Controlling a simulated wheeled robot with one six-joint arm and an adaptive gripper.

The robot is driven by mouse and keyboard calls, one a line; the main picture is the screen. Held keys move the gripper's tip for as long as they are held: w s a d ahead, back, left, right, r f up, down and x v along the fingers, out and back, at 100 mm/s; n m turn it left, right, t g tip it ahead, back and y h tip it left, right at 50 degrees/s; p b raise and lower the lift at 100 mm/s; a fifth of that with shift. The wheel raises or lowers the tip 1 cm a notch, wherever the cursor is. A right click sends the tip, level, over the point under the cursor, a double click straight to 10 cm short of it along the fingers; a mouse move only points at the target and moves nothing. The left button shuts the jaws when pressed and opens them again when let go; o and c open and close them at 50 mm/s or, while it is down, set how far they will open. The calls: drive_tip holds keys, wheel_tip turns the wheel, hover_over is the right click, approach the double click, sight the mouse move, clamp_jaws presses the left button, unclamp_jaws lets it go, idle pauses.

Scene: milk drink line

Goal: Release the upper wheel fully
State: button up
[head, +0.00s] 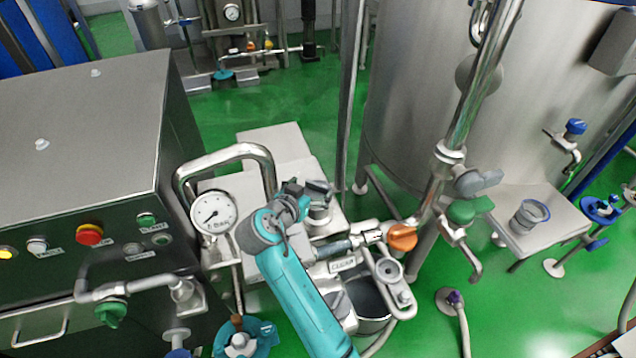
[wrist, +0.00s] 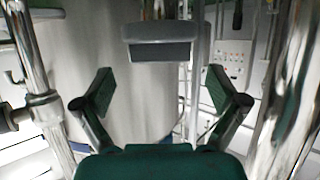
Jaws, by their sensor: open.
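My gripper (wrist: 160,90) is open in the wrist view, its two dark green finger pads wide apart with nothing between them. In the head view my teal arm reaches up from the bottom, and its dark end is beside the curved pipe with the pressure gauge. I cannot tell which wheel is the upper one. No wheel shows clearly in the wrist view.
A pressure gauge (head: 212,213) and steel control cabinet (head: 85,150) stand left of my arm. A large steel tank (head: 420,110) stands behind. A small table (head: 540,235) holds a metal cup (head: 529,216). In the wrist view, polished pipes (wrist: 38,95) flank the gripper.

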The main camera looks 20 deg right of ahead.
sight(317, 185)
drive_tip(key=shift+x, duration=2)
drive_tip(key=c, duration=1.2)
